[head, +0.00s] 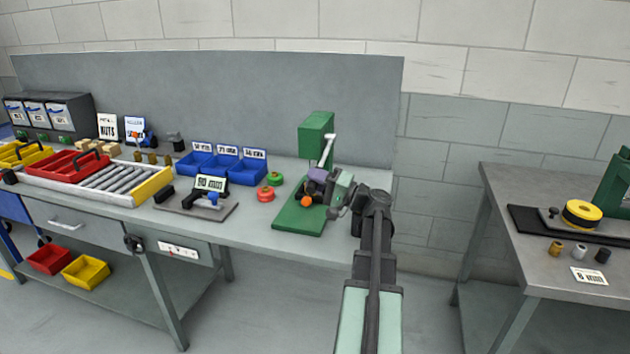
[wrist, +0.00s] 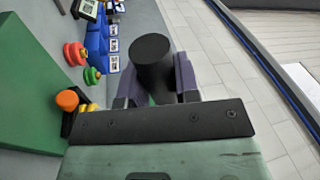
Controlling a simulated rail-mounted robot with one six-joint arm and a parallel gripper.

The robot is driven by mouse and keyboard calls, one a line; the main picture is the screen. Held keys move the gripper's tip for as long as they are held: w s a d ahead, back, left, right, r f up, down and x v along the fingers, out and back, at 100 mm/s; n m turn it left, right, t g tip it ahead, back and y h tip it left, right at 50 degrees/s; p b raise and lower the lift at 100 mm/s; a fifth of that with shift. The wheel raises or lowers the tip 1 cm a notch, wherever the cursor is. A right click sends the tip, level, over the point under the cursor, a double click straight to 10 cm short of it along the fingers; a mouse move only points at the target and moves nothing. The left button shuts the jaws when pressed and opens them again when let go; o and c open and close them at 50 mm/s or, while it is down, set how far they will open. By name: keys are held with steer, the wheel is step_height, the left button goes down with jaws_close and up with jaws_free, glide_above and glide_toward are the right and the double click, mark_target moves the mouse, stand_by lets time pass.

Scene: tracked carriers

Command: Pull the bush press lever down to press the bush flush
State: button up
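The green bush press (head: 316,135) stands on its green base plate (head: 297,219) near the right end of the workbench. Its pale lever (head: 328,150) slants down from the upper right of the press to my gripper (head: 318,178). In the wrist view the lever's black round grip (wrist: 152,62) lies between the purple fingers of my gripper (wrist: 155,85), with no clear gap at either side. An orange round part (head: 306,201) shows low at the press; it also shows in the wrist view (wrist: 67,100). I cannot make out the bush or how deep it sits.
Red (head: 265,195) and green (head: 274,179) round parts sit left of the press. Blue bins (head: 228,166) and a small fixture plate (head: 197,207) stand farther left. A wall panel (head: 220,100) rises behind. The floor right of the bench is clear up to another table (head: 535,258).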

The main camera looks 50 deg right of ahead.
jaws_close()
steer(key=shift+f+b, duration=0.4)
steer(key=shift+r, duration=0.1)
steer(key=o, duration=0.7)
jaws_free()
steer(key=shift+d, duration=0.1)
steer(key=v, duration=0.5)
steer(key=r+v, duration=0.1)
steer(key=v, duration=0.3)
steer(key=r+v, duration=0.1)
steer(key=v, duration=0.4)
steer(key=shift+s+d+r, duration=0.15)
steer(key=shift+s+r, duration=0.05)
steer(key=shift+s, duration=0.45)
